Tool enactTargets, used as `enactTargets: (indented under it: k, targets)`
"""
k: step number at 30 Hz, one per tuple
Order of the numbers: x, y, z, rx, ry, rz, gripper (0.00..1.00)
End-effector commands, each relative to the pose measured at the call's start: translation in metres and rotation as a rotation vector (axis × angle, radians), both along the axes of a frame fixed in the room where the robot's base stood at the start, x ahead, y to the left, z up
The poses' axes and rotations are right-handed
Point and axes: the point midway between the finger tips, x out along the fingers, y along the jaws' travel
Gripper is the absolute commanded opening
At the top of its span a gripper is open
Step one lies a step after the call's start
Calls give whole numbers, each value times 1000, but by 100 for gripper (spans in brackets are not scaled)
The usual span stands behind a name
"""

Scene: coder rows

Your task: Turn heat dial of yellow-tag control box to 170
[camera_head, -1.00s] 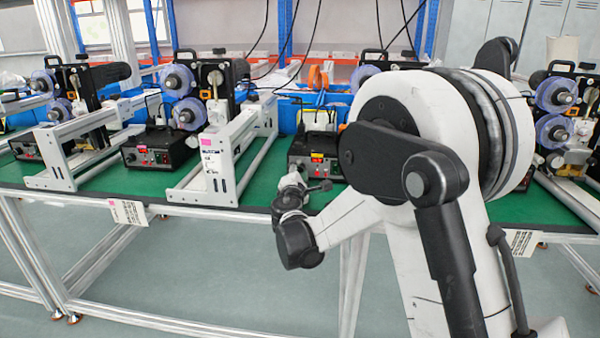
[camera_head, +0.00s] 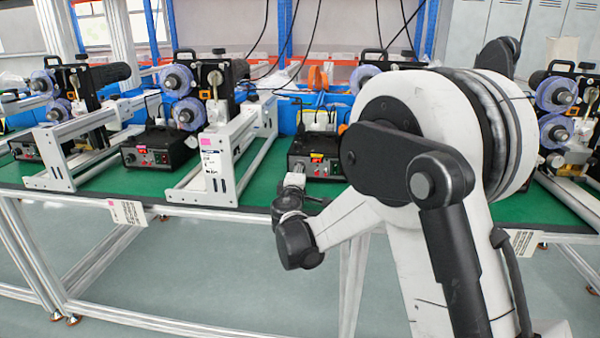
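The control box with a small red and yellow tag (camera_head: 323,168) is a black box on the green bench top, just left of my big white arm joint. Its front faces me; the lower left of that front, by the dial, is partly covered by my wrist. My gripper (camera_head: 296,179) is at the end of the small wrist, right in front of the box's lower left front. It points away from me toward the box. Its fingers are too small and hidden to tell open from shut, or whether they touch the dial. The dial's setting cannot be read.
Another black control box (camera_head: 158,150) stands to the left, and one more (camera_head: 25,148) at the far left. A white metal frame (camera_head: 222,165) stands close left of the tagged box. Reel machines (camera_head: 190,95) stand behind.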

Motion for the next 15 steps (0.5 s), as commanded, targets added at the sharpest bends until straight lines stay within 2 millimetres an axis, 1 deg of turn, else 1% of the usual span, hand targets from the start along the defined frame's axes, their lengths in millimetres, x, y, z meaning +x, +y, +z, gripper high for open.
enactTargets:
  k: [11,12,15]
  targets:
    - [0,0,0,3,0,0,0]
    - [0,0,0,2,0,0,28]
    - [0,0,0,2,0,0,42]
